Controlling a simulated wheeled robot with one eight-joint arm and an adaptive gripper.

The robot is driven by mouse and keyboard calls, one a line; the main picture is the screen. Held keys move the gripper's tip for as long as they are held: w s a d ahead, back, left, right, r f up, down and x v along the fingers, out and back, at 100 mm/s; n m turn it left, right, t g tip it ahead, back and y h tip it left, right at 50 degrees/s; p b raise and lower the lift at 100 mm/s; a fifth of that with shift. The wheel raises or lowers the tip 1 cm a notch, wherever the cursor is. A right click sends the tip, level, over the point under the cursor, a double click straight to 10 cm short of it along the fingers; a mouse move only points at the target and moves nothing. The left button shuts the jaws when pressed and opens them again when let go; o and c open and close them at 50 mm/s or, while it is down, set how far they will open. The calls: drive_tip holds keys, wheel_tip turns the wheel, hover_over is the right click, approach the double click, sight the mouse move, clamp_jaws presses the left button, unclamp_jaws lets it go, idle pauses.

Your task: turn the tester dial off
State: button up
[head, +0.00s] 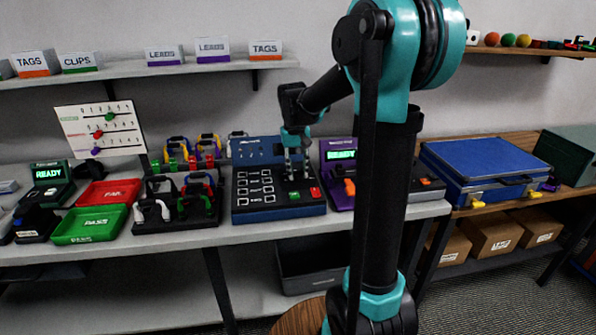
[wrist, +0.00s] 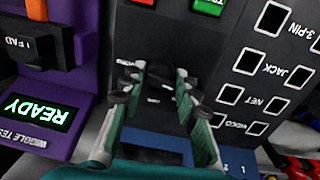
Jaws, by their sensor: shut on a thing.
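The blue cable tester (head: 280,212) stands on the bench in the head view, with labelled sockets on its left, and red and green buttons at its front right. Its dark panel also shows upside down in the wrist view (wrist: 238,50). My gripper (head: 297,172) points down over the tester's right part. In the wrist view my gripper's (wrist: 160,76) two fingers are closed on the dark tester dial (wrist: 160,88), one on each side. The dial is mostly hidden, and its pointer setting cannot be read.
A purple wiggle tester (head: 340,195) showing READY stands close to the right of the blue tester. A black rack of cables (head: 178,222), a green PASS tray (head: 88,238) and a red FAIL tray (head: 108,193) lie left. A blue case (head: 480,165) is at the right.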

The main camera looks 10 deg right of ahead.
sight(295, 171)
drive_tip(key=shift+a+n, duration=0.1)
drive_tip(key=shift+n, duration=0.9)
drive_tip(key=o, duration=1.1)
drive_tip(key=shift+o, duration=0.2)
wheel_tip(295, 171, up, 12)
drive_tip(key=shift+a, duration=0.35)
drive_tip(key=shift+s, duration=0.2)
